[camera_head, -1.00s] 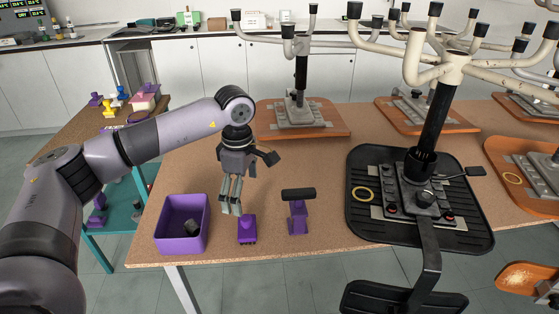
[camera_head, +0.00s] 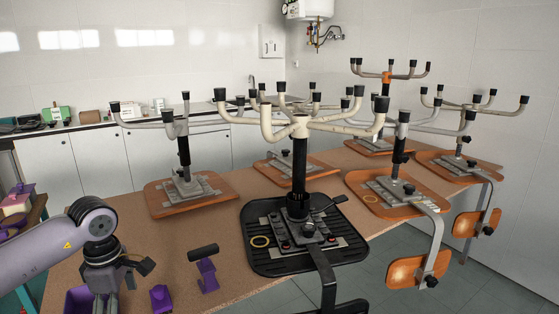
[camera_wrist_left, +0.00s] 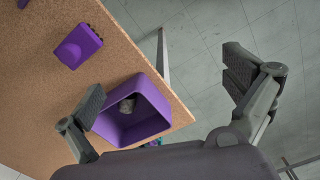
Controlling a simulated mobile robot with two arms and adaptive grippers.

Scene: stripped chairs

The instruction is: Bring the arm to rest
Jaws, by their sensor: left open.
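My left arm (camera_head: 60,243) comes in from the left edge, bent, with the wrist over the front left of the table. My left gripper (camera_head: 112,302) points down, and its tips are cut off by the lower edge of the head view. In the left wrist view its fingers (camera_wrist_left: 165,82) are spread wide with nothing between them. The gripper is beside a purple bin (camera_head: 75,302), which holds a small dark grey object (camera_wrist_left: 127,104). My right gripper is not in view.
A small purple piece (camera_head: 160,298) and a purple stand with a black bar (camera_head: 206,272) are right of the gripper. Upturned chairs, one with a black seat (camera_head: 262,262), fill the table (camera_head: 130,232) beyond. Open floor (camera_wrist_left: 205,45) lies past the table edge.

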